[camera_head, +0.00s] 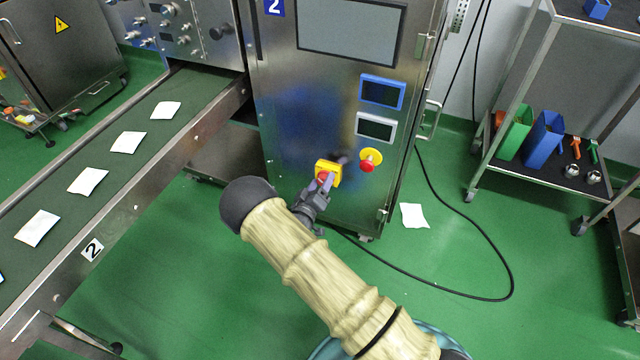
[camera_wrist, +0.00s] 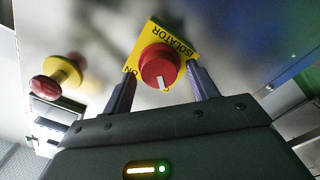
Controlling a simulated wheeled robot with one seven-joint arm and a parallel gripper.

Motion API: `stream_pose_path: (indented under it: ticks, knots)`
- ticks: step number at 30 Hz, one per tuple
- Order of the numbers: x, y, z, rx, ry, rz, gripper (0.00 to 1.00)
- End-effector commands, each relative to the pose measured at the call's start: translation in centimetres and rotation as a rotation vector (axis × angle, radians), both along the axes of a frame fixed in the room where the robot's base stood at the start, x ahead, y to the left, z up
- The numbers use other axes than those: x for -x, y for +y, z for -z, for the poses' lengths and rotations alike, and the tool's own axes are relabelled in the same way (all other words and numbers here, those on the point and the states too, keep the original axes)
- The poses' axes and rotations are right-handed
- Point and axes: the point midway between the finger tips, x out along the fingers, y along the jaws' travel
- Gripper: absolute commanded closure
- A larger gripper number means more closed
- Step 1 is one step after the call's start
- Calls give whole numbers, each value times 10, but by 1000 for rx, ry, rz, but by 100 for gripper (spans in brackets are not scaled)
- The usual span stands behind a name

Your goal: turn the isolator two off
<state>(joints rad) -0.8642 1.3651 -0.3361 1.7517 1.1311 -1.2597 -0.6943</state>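The isolator two switch, a red knob (camera_wrist: 160,66) on a yellow plate (camera_wrist: 176,40), is on the front of the steel cabinet marked 2 (camera_head: 320,110). In the wrist view the plate reads ISOLATOR and ON, upside down, and the knob has a white pointer mark. In the head view the yellow plate (camera_head: 329,171) shows, with the knob partly hidden by my gripper (camera_head: 321,184). In the wrist view my gripper (camera_wrist: 162,85) is open, its two fingers on either side of the knob. I cannot tell whether they touch it.
A red emergency button on a yellow base (camera_head: 370,160) is right of the isolator; it also shows in the wrist view (camera_wrist: 55,78). A conveyor (camera_head: 110,205) with several white packets runs at left. A black cable (camera_head: 475,292) and a packet (camera_head: 413,215) lie on the floor.

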Motion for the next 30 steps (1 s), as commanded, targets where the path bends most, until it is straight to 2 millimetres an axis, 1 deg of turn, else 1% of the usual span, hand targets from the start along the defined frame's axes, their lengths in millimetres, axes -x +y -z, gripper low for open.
stream_pose_path:
  ticks: [7,11,14,30]
  knots:
    - [4,1,0,-1,2,-1,41]
    - [15,6,0,-2,5,-1,41]
    - [30,12,-1,2,4,-2,41]
    - [132,49,-1,1,3,-3,41]
